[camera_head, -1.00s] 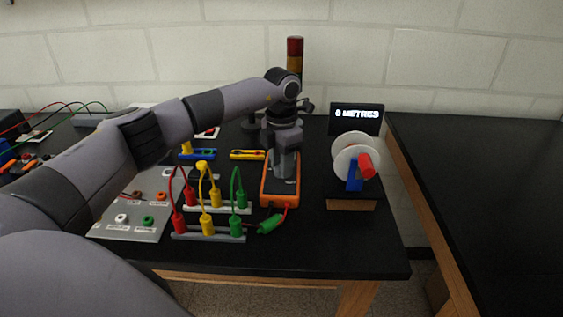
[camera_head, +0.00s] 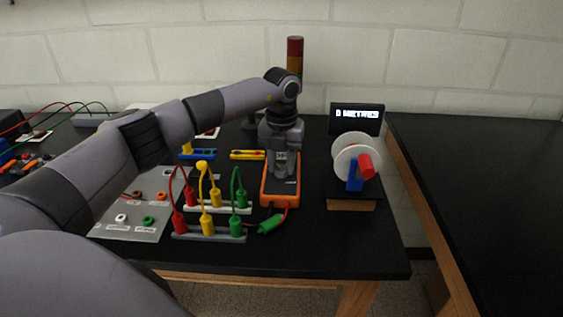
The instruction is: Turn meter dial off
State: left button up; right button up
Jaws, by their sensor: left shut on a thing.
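The meter (camera_head: 279,196) is an orange-edged box with a dark face, lying on the black table right of the middle. My left gripper (camera_head: 281,170) points down onto the meter's face and is shut on the dial. The dial itself is hidden by the gripper, so its setting cannot be read. A green plug (camera_head: 270,224) on a red lead sits at the meter's front edge. My right gripper is not in view.
Red, yellow and green leads on plug racks (camera_head: 208,236) stand just left of the meter. A stack light (camera_head: 295,60) rises behind. The table (camera_head: 330,240) is clear at front right.

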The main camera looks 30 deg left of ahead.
aim_at(281, 167)
pick_arm(q)
jog(key=shift+n, duration=0.3)
dwell(0.4)
jog(key=o, duration=1.1)
jog(key=shift+c, duration=0.2)
jog(key=shift+r, duration=0.15)
notch_tip(281, 167, up, 7)
jog(key=shift+b, duration=0.6)
